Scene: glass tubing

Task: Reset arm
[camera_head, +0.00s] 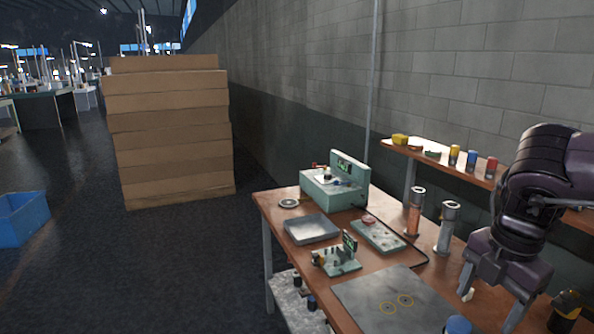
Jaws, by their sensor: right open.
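My right gripper (489,302) hangs at the right of the camera_head view, fingers pointing down and apart, with nothing seen between them. It is over the right part of the wooden workbench (262,203), beside a dark grey mat (365,300) with two yellow ring marks. My right arm (540,180) is bent above it, in front of the wall shelf. My left gripper is not in the picture.
Two upright cylinders, one copper-coloured (414,215) and one grey (446,232), stand just left of my right arm. A green device (335,190), grey tray (311,229) and small green fixture (339,262) fill the bench's left part. Stacked boxes (170,130) stand beyond.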

